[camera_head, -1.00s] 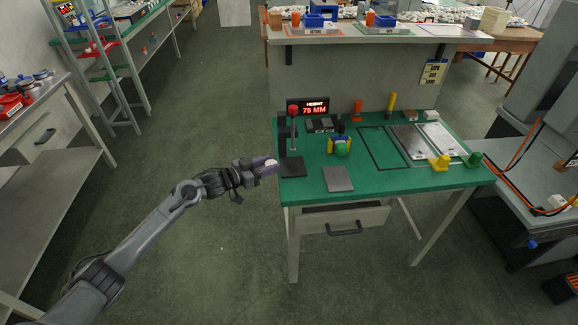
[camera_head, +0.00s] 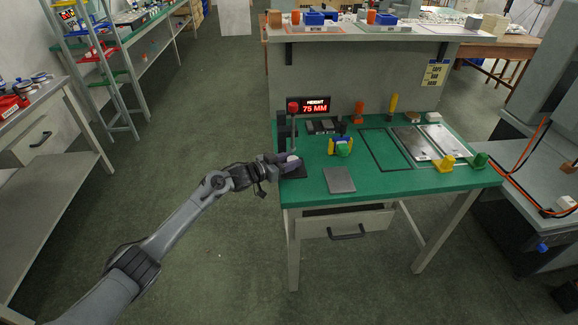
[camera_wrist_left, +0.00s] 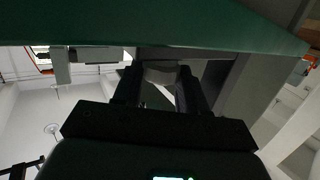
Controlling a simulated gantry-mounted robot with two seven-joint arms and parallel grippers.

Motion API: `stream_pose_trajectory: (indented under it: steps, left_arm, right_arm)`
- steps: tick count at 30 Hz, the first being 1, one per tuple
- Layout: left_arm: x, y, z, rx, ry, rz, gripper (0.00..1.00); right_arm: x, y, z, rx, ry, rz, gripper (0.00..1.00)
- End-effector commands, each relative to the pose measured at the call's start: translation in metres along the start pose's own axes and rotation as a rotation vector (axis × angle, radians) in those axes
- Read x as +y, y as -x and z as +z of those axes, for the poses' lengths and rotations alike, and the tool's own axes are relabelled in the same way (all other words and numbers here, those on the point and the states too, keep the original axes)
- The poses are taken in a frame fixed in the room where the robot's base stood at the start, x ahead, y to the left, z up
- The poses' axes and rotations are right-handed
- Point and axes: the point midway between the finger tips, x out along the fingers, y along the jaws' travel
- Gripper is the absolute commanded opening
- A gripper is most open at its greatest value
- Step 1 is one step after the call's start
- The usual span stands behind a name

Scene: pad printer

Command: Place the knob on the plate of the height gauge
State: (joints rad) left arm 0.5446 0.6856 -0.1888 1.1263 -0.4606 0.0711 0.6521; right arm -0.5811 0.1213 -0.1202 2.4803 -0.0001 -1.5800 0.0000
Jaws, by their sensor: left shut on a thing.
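The height gauge (camera_head: 282,132) stands at the left end of the green table, with a dark post, a red top and a flat dark plate (camera_head: 297,173) at its foot. My left gripper (camera_head: 289,160) is shut on the small pale knob (camera_head: 293,158) and holds it over or just at the plate, below the gauge's spindle. Whether the knob touches the plate cannot be told. In the left wrist view the knob (camera_wrist_left: 160,76) is a dim grey shape between the two dark fingers, partly hidden. My right gripper is not in view.
A red-lit display (camera_head: 314,106) reading 75 MM is behind the gauge. A grey square pad (camera_head: 340,180) and a blue-and-yellow fixture with a green piece (camera_head: 343,149) are to the right. The green table (camera_head: 390,182) is clear at its front middle.

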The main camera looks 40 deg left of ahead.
Motion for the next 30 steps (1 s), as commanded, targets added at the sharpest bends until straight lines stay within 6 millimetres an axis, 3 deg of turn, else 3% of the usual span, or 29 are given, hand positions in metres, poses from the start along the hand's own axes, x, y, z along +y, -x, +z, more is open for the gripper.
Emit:
stream_pose_trajectory:
  steps: [2, 15, 16, 20, 30]
  left_arm:
    - [-0.0002, -0.0012, 0.0078, 0.002, 0.000, 0.000, 0.13]
    - [-0.0003, -0.0016, 0.0119, 0.000, 0.001, -0.001, 0.13]
    - [-0.0003, -0.0015, 0.0109, 0.001, 0.001, -0.001, 0.46]
    - [-0.0002, -0.0014, 0.0109, 0.000, 0.000, 0.000, 0.66]
    - [-0.0003, -0.0011, 0.0089, 0.001, 0.000, 0.000, 0.67]
  right_arm:
    - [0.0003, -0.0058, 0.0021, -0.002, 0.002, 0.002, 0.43]
    - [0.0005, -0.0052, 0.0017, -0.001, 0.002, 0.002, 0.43]
    - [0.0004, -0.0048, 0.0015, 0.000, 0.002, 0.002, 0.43]
    - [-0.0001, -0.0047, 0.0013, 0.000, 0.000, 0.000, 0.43]
    - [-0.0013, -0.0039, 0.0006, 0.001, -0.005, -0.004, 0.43]
